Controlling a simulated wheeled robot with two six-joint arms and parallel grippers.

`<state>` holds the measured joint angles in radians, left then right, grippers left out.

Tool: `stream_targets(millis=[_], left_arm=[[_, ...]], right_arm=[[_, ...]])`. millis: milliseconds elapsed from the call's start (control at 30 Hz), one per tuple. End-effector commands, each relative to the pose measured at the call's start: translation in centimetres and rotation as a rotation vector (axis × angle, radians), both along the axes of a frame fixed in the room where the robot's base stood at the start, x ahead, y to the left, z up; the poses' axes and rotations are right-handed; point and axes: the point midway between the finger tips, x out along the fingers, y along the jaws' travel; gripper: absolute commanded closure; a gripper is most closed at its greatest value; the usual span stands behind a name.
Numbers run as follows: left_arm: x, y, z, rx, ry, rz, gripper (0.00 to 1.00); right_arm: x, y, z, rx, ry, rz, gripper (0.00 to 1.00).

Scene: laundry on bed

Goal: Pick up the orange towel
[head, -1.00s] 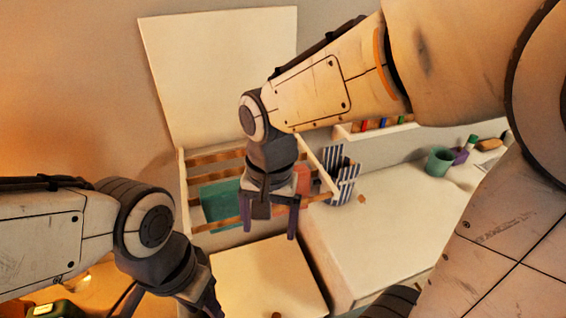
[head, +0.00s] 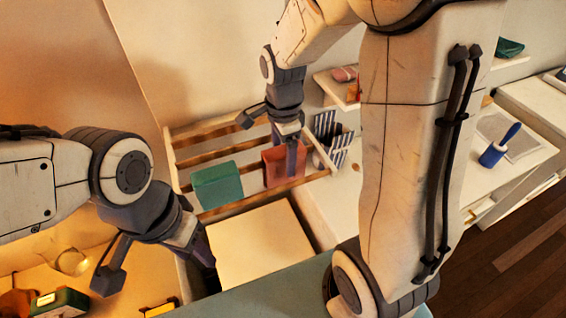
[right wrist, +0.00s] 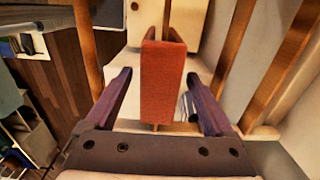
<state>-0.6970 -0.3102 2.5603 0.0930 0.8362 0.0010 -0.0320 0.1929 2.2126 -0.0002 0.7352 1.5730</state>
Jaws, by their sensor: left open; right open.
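The orange towel (head: 279,168) hangs over a wooden rail of the drying rack, in the head view beside a green towel (head: 217,185). In the right wrist view the orange towel (right wrist: 162,85) is upright between the two fingers, with a gap on each side. My right gripper (head: 271,136) is open at the orange towel; one finger overlaps the towel's right part in the head view. The lower end of the towel is hidden in the wrist view. My left gripper (head: 157,266) is open and empty at the lower left, away from the towels.
The rack (head: 240,207) has several wooden rails between pale side bars. A striped blue and white cloth (head: 330,138) is close to its right side. A pale box top (head: 253,243) lies in front. A blue-handled brush (head: 498,147) is on the right counter.

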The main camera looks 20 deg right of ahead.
Motion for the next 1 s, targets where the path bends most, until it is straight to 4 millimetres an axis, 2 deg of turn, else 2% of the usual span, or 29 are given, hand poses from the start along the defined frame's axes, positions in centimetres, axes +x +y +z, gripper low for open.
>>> stream_targets(millis=[67,200,500,567,600,733,1000], left_arm=[[0.0,0.0,1.0,0.0,0.0,-0.001,0.56],[0.0,0.0,1.1,0.0,0.0,-0.002,0.56],[0.0,0.0,1.1,0.0,0.0,-0.002,0.56],[0.0,0.0,1.1,0.0,0.0,-0.002,0.56],[0.0,0.0,1.1,0.0,0.0,-0.002,0.56],[0.0,0.0,1.1,0.0,0.0,-0.002,0.56],[0.0,0.0,1.1,0.0,0.0,-0.002,0.56]], right_arm=[[-0.1,0.2,-1.0,0.0,0.009,0.002,0.12],[-0.1,0.2,-2.9,0.0,0.006,0.003,0.12],[0.1,0.3,-3.4,0.0,0.001,0.004,0.12],[0.1,0.3,-3.4,0.0,0.001,0.004,0.35],[0.1,0.3,-3.4,0.0,0.001,0.004,0.51],[0.1,0.3,-3.4,0.0,0.001,0.004,1.0],[0.1,0.3,-3.3,0.0,0.0,0.004,1.0]])
